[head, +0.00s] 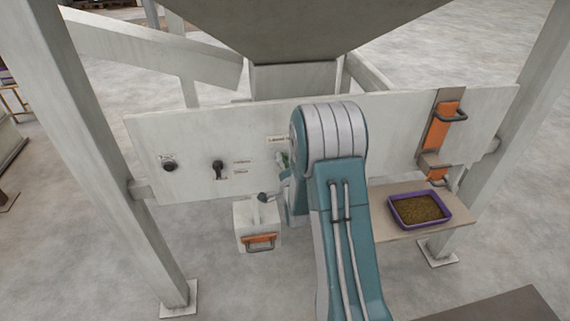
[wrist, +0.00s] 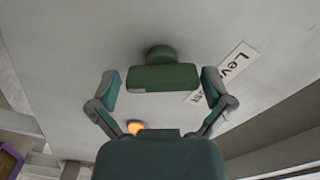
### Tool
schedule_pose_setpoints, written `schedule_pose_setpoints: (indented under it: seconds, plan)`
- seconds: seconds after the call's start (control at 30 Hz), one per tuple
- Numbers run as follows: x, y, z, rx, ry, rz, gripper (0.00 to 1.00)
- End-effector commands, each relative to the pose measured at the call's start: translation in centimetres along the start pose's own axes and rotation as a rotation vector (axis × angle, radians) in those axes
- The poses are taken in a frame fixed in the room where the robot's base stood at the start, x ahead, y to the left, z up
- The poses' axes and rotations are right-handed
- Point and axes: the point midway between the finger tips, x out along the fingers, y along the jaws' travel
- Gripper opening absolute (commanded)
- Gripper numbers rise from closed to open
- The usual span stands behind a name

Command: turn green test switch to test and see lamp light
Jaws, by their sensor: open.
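The green test switch (wrist: 165,77) fills the middle of the wrist view, a bar-shaped handle on a round green base, with a pale mark on its lower left edge. My gripper (wrist: 160,88) is open, with one finger on each side of the handle and a visible gap to both. A small round orange lamp (wrist: 136,127) on the panel looks bright, partly behind my gripper's linkage. In the head view my arm covers most of the switch area, and a bit of green (head: 283,160) shows at its left edge.
A white label (wrist: 236,66) is partly hidden by my right finger. The pale panel (head: 145,140) carries a black knob (head: 169,166) and a black lever switch (head: 217,168). A purple tray (head: 419,222) of pellets stands on a shelf at the right, below an orange handled part (head: 438,131).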

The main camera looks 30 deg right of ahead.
Motion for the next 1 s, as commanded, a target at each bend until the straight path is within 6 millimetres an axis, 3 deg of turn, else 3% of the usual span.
schedule_pose_setpoints:
  seconds: [0.13,0.27,0.7,1.0]
  plan:
    - [-0.2,0.0,0.1,-0.001,-0.001,0.0,1.0]
    - [-1.7,0.1,0.1,-0.001,-0.002,0.002,1.0]
    - [-10.3,0.1,0.1,-0.001,-0.001,0.003,1.0]
    - [-12.0,0.1,0.1,-0.001,0.0,0.001,1.0]
